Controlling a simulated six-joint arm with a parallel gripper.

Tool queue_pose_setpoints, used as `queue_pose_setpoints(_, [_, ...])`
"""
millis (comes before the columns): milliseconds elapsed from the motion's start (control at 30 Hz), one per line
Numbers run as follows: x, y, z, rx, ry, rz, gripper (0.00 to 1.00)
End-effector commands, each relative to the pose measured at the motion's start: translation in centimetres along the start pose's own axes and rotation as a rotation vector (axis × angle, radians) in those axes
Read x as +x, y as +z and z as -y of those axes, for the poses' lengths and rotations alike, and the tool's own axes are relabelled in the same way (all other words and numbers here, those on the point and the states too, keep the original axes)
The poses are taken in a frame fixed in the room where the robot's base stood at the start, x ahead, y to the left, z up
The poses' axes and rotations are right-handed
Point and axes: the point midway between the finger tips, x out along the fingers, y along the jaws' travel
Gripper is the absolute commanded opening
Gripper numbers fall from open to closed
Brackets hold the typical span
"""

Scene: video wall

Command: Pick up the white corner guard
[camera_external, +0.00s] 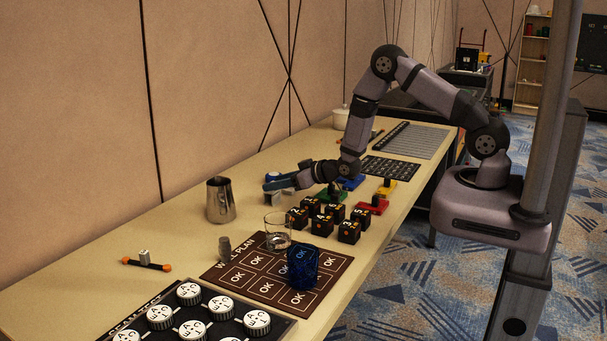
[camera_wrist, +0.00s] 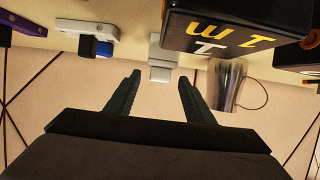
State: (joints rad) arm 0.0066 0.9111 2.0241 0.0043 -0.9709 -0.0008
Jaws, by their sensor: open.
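A small white, angular piece (camera_wrist: 161,58), which looks like the corner guard, sits at the table's edge of view in the wrist view, just beyond my fingertips and roughly between their lines. In the external view a pale piece (camera_external: 283,197) shows by my gripper (camera_external: 272,186), partly covered by it. My gripper's two dark fingers (camera_wrist: 158,92) are spread with nothing between them. I cannot tell the exact gap between the fingers and the white piece.
Black numbered cubes (camera_external: 321,225) stand close by; one (camera_wrist: 218,30) looms large in the wrist view. A metal pitcher (camera_external: 220,200) and a clear glass (camera_external: 278,230) stand nearby. A white and blue item (camera_wrist: 92,40) lies to one side. The wall runs behind the table.

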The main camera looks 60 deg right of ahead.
Motion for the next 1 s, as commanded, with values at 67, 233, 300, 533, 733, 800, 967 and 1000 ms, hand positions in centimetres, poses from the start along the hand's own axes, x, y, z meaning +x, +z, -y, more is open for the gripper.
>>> queue_pose_setpoints(67, [0.0, 0.0, 0.0, 0.000, 0.000, 0.000, 0.48])
queue_pose_setpoints(233, [0.0, 0.0, 0.0, 0.000, 0.000, 0.000, 0.25])
queue_pose_setpoints(300, [0.0, 0.0, 0.0, 0.000, 0.000, 0.000, 0.08])
queue_pose_setpoints(533, [0.0, 0.0, 0.0, 0.000, 0.000, -0.001, 0.04])
queue_pose_setpoints(733, [-0.1, -0.3, 0.0, 0.000, 0.000, -0.002, 0.04])
queue_pose_setpoints(800, [-0.2, -0.5, 0.0, 0.000, 0.000, -0.002, 0.04])
queue_pose_setpoints(967, [-0.6, -1.6, 0.0, 0.000, 0.000, -0.005, 0.04])
queue_pose_setpoints(1000, [-0.7, -1.9, 0.0, 0.000, 0.000, -0.004, 0.04])
